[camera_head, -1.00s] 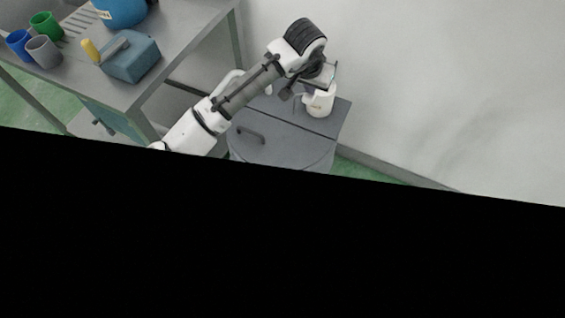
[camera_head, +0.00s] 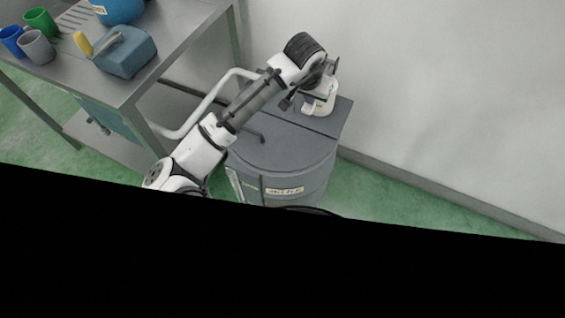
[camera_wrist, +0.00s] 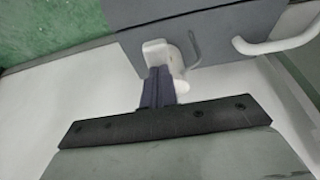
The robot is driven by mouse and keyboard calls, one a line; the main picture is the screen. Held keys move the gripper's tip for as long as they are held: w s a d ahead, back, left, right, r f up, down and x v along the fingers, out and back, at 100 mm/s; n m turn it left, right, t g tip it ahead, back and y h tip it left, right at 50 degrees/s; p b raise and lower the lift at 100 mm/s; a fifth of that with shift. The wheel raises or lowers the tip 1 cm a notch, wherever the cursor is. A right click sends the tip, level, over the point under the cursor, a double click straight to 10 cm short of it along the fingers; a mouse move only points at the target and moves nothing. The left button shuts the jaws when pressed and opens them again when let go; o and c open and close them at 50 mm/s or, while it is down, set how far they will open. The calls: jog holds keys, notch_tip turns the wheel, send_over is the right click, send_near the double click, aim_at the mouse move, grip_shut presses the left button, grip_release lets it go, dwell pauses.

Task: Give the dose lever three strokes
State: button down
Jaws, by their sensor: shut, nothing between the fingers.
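A white dispenser-like object (camera_head: 318,106) stands at the back right on a grey round-fronted cabinet. It also shows in the wrist view (camera_wrist: 155,48), with a thin grey hooked part (camera_wrist: 194,48) beside it. My gripper (camera_wrist: 161,72) is shut and empty, its dark fingertips right at the white object; I cannot tell whether they touch. In the head view my wrist hides most of the gripper. I cannot make out which part is the dose lever.
The grey cabinet (camera_head: 280,155) stands by the white wall. The metal bench (camera_head: 185,45) at left holds blue, green and grey cups (camera_head: 37,48) and a blue container (camera_head: 118,8). A white curved rail (camera_head: 205,105) runs behind my arm. Green floor is free at right.

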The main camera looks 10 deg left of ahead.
notch_tip(320, 180, up, 9)
jog(key=p, duration=0.6)
jog(key=shift+f, duration=0.2)
dwell(0.6)
